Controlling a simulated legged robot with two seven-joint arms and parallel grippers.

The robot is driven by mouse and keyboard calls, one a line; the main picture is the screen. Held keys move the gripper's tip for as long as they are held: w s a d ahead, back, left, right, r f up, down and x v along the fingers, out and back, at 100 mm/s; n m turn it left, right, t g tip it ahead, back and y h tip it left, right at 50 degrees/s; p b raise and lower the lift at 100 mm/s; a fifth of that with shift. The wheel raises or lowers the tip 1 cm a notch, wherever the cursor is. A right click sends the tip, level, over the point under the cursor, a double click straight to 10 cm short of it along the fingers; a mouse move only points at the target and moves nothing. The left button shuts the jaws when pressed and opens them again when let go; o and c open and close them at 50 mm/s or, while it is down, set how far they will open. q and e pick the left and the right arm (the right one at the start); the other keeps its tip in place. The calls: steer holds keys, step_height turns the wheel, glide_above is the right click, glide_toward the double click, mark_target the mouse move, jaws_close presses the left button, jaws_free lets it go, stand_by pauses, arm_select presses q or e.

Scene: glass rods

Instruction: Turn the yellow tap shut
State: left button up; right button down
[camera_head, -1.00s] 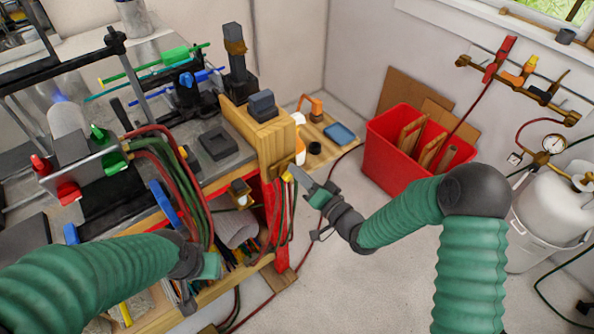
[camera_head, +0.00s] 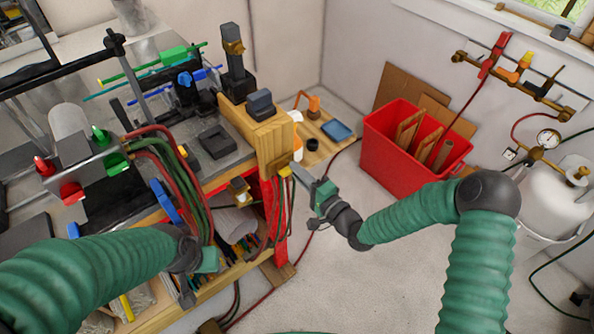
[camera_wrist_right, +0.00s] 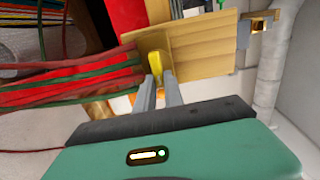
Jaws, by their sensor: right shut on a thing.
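The yellow tap (camera_head: 284,171) sits at the right end of the wooden bench, below the wooden block. In the right wrist view the yellow tap (camera_wrist_right: 154,65) stands upright between the grey fingertips. My right gripper (camera_head: 297,173) reaches it from the right and is shut on it; the fingers (camera_wrist_right: 160,90) hide part of its sides. My left gripper (camera_head: 187,292) hangs in front of the bench at lower left, away from the tap. Its fingers are too small and dark to show whether they are open.
Red and green hoses (camera_wrist_right: 80,82) run close to the left of the tap. A red bin (camera_head: 388,168) with wooden dividers and a gas cylinder (camera_head: 555,185) stand at right. The floor between is mostly clear.

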steer(key=shift+d+f, duration=0.15)
steer(key=shift+f, duration=0.2)
steer(key=c, duration=1.7)
jaws_free()
steer(key=shift+o, duration=1.3)
steer(key=shift+d+r, duration=0.15)
steer(key=b+v, duration=0.1)
steer(key=v, duration=1.5)
steer(key=shift+s+d, duration=0.25)
steer(key=shift+s, duration=0.1)
